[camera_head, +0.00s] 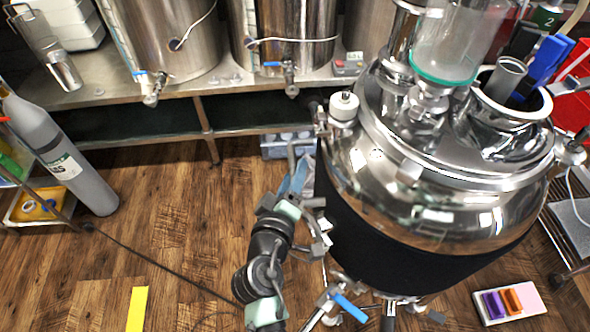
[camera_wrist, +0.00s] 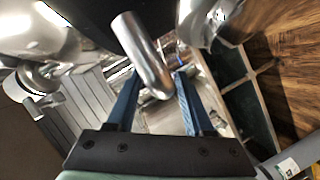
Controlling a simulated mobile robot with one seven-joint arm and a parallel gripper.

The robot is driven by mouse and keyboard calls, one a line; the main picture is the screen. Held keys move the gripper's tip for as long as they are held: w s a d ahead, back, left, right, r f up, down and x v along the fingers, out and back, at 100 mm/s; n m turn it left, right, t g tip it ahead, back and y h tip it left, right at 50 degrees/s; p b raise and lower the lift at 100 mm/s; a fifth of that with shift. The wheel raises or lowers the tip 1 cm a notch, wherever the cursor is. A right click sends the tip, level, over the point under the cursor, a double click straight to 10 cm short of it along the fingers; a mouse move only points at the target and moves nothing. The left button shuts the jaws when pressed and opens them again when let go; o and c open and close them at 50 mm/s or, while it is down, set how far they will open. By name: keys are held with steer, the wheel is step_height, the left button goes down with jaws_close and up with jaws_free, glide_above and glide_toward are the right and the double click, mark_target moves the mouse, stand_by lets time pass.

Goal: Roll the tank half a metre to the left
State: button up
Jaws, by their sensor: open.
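The tank (camera_head: 410,205), a shiny round steel vessel with a black jacket round its lower body, stands on the floor at the right of the head view. My gripper (camera_head: 298,178) is at the tank's left side, with its blue fingers pointing away towards the back. In the wrist view my gripper (camera_wrist: 156,78) is open, with a bent steel tube (camera_wrist: 143,50) reaching between the two blue fingers. The tube appears to be a handle on the tank; I cannot tell whether the fingers touch it. The tank's underside is mostly hidden.
Wooden floor (camera_head: 160,220) is clear left of the tank, apart from a yellow strip (camera_head: 137,308) and a thin dark line. A grey gas cylinder (camera_head: 75,165) stands at the left. A steel bench (camera_head: 110,92) with kettles runs behind. A pink-and-white tray (camera_head: 525,292) lies at the lower right.

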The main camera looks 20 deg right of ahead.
steer(key=shift+x, duration=0.85)
steer(key=shift+c, duration=0.4)
jaws_close()
stand_by(0.5)
